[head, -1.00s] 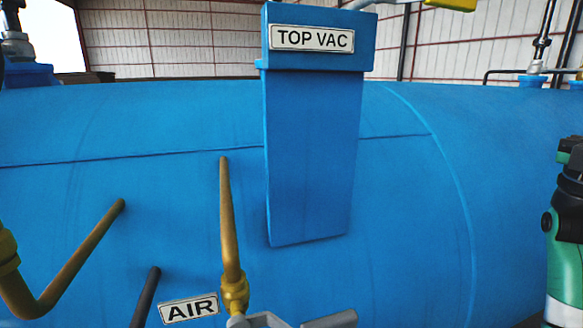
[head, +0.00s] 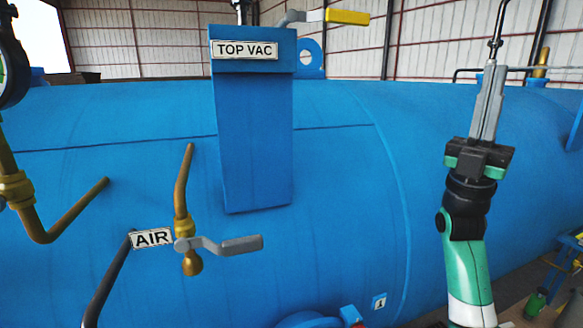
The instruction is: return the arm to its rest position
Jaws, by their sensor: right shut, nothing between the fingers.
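My right gripper (head: 488,103) is at the right of the head view, pointing up, with its grey fingers shut together and nothing between them. Its green and white arm rises from the bottom edge. It appears in front of the blue autoclave (head: 330,190), and no contact shows. My left gripper is not in view.
A TOP VAC box (head: 255,140) stands on the autoclave, with a yellow-handled valve (head: 347,17) above it. The AIR valve's grey lever (head: 240,245) sits lower, beside brass pipes (head: 75,212). A gauge (head: 8,65) is cut off at left. Floor shows at lower right.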

